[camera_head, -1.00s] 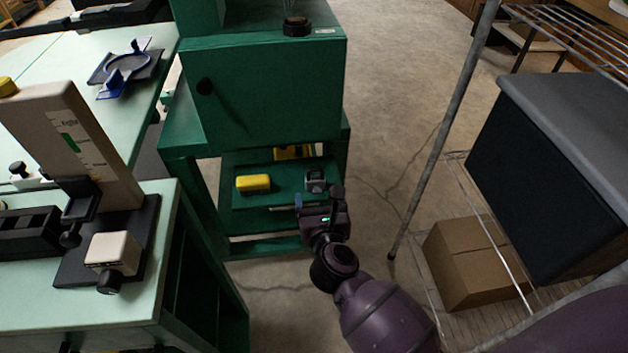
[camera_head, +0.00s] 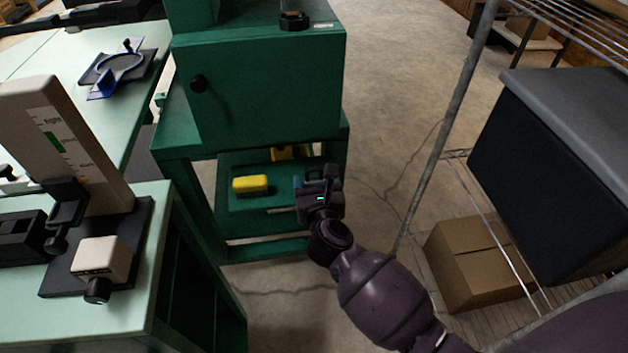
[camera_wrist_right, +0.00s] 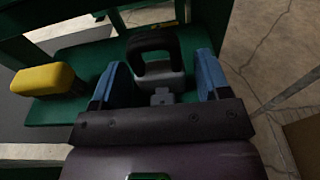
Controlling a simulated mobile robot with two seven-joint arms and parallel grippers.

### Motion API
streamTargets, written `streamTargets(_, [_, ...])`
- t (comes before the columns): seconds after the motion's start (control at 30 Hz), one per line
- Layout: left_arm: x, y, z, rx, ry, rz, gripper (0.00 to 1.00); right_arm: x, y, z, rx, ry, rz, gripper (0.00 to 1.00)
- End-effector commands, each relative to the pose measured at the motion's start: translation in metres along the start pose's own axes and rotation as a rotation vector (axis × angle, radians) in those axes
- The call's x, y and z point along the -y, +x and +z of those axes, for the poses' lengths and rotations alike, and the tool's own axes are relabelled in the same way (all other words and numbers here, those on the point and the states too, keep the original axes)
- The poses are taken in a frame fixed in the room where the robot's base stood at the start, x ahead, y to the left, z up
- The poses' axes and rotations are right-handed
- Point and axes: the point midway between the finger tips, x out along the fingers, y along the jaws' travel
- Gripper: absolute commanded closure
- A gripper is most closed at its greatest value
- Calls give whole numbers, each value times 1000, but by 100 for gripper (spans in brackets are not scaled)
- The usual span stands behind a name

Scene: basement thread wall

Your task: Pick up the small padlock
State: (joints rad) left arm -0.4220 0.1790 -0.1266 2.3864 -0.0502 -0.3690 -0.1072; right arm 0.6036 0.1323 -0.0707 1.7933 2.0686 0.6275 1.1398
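The small padlock (camera_wrist_right: 162,78) has a grey body and a thick black shackle. In the right wrist view it sits on the lower green shelf (camera_wrist_right: 55,118), between the two blue fingers of my right gripper (camera_wrist_right: 158,85). The gripper is open, with a gap visible on each side of the padlock. In the head view my right gripper (camera_head: 316,178) is over the right part of the shelf and hides the padlock. My left gripper is not in view.
A yellow block (camera_head: 250,185) lies on the shelf left of my gripper, and another yellow item (camera_head: 290,152) is farther back. The green cabinet (camera_head: 260,95) overhangs the shelf. A wire rack post (camera_head: 447,125) and a cardboard box (camera_head: 475,265) stand to the right.

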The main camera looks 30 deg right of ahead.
Motion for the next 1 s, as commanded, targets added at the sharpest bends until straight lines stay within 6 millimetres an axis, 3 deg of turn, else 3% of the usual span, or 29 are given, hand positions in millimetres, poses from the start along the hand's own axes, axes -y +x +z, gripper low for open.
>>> streamTargets(0.03, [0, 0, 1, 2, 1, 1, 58, 0, 0, 0, 0, 0, 0, 38])
streamTargets(0.3, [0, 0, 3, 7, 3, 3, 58, 0, 0, 0, 0, 0, 0, 78])
streamTargets(0.53, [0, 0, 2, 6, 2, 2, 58, 0, 0, 2, 1, 1, 1, 78])
streamTargets(0.67, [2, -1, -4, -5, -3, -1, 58, 0, -1, 13, 6, 2, 0, 78])
streamTargets(0.87, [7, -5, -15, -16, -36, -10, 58, -1, -6, 57, 19, 7, 1, 78])
streamTargets(1.0, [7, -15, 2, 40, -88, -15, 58, -1, -12, 96, 23, 9, 1, 78])
